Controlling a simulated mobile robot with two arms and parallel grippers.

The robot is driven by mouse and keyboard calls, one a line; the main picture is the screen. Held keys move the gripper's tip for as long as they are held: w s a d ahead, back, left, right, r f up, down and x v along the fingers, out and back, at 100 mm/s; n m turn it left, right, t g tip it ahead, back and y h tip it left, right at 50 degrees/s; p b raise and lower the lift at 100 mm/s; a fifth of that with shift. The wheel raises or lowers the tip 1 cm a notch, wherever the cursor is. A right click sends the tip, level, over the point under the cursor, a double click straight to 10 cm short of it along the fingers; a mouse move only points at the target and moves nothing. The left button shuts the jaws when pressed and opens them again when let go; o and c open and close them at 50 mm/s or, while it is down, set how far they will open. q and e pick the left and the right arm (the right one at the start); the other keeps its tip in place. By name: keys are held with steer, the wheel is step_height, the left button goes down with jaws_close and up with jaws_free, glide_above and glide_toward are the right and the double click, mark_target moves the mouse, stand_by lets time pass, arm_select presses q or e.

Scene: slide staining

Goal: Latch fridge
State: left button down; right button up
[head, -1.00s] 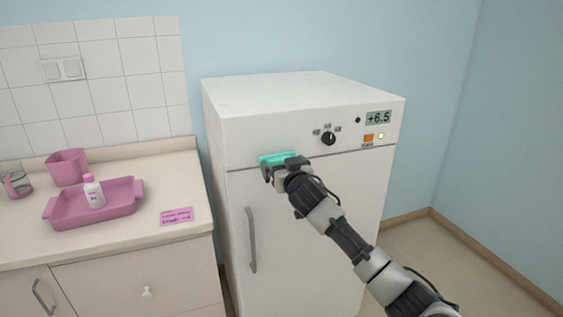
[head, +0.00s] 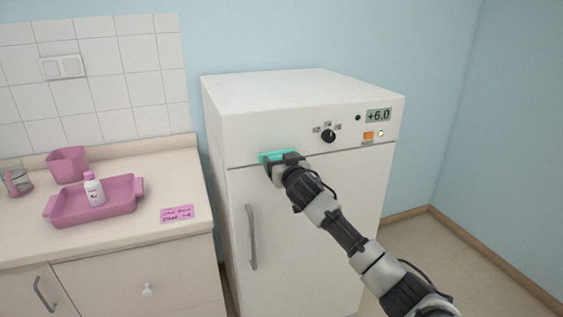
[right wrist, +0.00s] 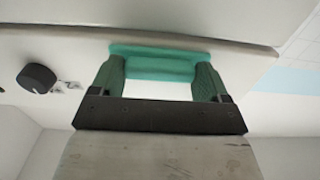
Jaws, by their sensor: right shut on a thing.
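The white fridge (head: 310,215) stands right of the counter, and its door looks closed. A teal latch (head: 270,156) sits at the seam between the door and the control panel. My right gripper (head: 276,162) is at the latch. In the right wrist view my gripper (right wrist: 160,78) has one finger at each end of the teal latch (right wrist: 160,66), shut on it. The gripper partly hides the latch in the head view. My left gripper is out of view.
The fridge panel has a black knob (head: 328,136), an orange switch (head: 368,136) and a display (head: 378,115) reading +6.0. A pink tray (head: 120,207) with a white bottle (head: 94,189) is on the counter at left. A door handle (head: 251,238) is below the latch.

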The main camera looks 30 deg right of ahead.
steer(key=shift+n+p, duration=3.35)
steer(key=shift+n, duration=5.55)
steer(key=shift+f, duration=0.1)
steer(key=o, duration=0.9)
